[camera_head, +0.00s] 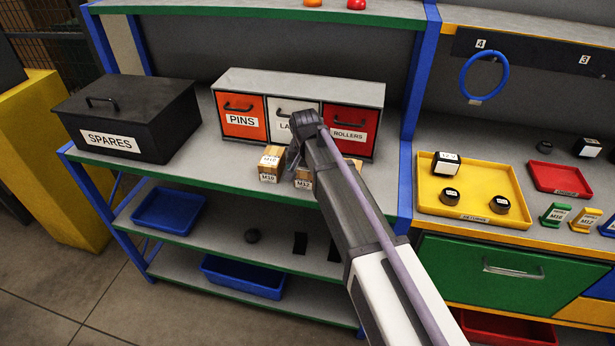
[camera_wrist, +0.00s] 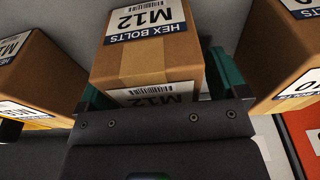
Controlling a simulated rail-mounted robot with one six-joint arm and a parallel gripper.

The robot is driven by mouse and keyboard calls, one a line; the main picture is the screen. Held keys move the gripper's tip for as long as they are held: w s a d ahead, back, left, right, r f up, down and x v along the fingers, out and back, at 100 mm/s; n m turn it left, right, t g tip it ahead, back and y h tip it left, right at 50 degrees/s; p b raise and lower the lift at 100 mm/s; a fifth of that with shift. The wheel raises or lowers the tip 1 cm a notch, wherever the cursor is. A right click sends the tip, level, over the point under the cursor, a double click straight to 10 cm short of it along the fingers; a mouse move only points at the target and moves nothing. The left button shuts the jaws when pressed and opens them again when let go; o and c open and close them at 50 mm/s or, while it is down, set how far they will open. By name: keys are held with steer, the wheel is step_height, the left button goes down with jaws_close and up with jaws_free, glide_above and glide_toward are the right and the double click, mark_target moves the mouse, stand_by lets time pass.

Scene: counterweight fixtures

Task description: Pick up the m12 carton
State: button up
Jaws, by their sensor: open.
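The m12 carton is a brown box with a white and blue label reading M12 HEX BOLTS. In the wrist view the m12 carton (camera_wrist: 150,65) fills the middle. In the head view only part of the m12 carton (camera_head: 303,181) shows on the upper shelf, the rest hidden behind my arm. My gripper (camera_head: 298,152) is over it, near the front of the drawer unit. In the wrist view the teal fingers of my gripper (camera_wrist: 158,82) are open, one on each side of the carton. I cannot tell whether either finger touches it.
The M10 carton (camera_head: 271,164) stands close on the left; it is on the right in the wrist view (camera_wrist: 280,60). Another carton (camera_wrist: 35,75) stands on the other side. Behind are the drawer unit (camera_head: 300,82) and the black SPARES box (camera_head: 130,118). The shelf's green front edge (camera_head: 190,178) is near.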

steer(key=shift+f, duration=0.2)
stand_by(0.4)
steer(key=c, duration=1.3)
